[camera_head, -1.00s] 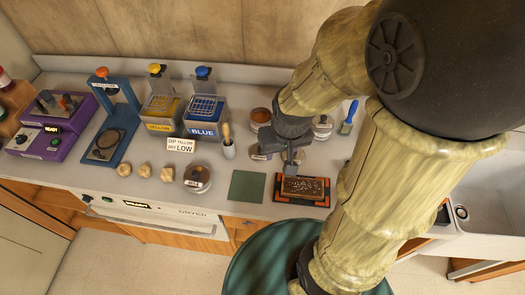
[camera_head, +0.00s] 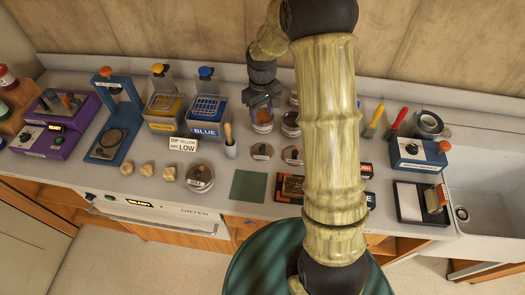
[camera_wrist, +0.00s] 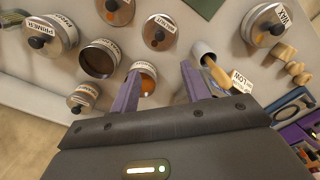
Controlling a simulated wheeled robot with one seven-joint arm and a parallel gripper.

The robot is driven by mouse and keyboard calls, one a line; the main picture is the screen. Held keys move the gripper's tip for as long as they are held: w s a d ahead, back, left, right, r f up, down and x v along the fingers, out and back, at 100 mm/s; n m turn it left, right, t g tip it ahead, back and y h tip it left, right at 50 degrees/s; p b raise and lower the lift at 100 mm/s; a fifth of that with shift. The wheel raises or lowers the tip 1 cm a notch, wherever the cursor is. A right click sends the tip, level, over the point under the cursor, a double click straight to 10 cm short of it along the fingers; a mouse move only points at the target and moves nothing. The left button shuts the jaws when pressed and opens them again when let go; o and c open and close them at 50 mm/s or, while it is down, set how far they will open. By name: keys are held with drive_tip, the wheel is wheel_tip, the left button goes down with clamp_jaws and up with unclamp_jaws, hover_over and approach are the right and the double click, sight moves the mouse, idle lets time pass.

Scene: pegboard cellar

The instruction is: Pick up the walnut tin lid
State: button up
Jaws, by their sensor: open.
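Two loose round metal lids with dark knobs lie on the bench: the left lid (camera_head: 262,151) and the right lid (camera_head: 291,154). In the wrist view the same left lid (camera_wrist: 160,31) and right lid (camera_wrist: 114,11) are near the top. Their labels are too small to read, so I cannot tell which is walnut. Behind them stand an open tin with orange-brown contents (camera_head: 262,127) and a second open tin (camera_wrist: 98,60). My gripper (camera_head: 262,105) is open and empty above the orange-brown tin, which shows between and beyond its fingers (camera_wrist: 161,72).
Closed knobbed tins (camera_wrist: 52,35), (camera_wrist: 84,97) stand near the open ones. A brush holder (camera_head: 231,150) is close on the left, with blue (camera_head: 207,120) and yellow baths beyond. A green square (camera_head: 248,187) lies in front. My arm hides part of the bench.

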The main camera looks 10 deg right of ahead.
drive_tip(key=p, duration=0.4)
hover_over(262, 148)
wheel_tip(262, 148, down, 12)
drive_tip(key=shift+f, duration=0.1)
idle(0.3)
drive_tip(key=shift+f, duration=0.1)
drive_tip(key=shift+f+p, duration=0.7)
drive_tip(key=shift+p, duration=0.15)
drive_tip(key=shift+f+p, duration=0.75)
drive_tip(key=shift+f, duration=1.05)
drive_tip(key=shift+c, duration=0.3)
clamp_jaws()
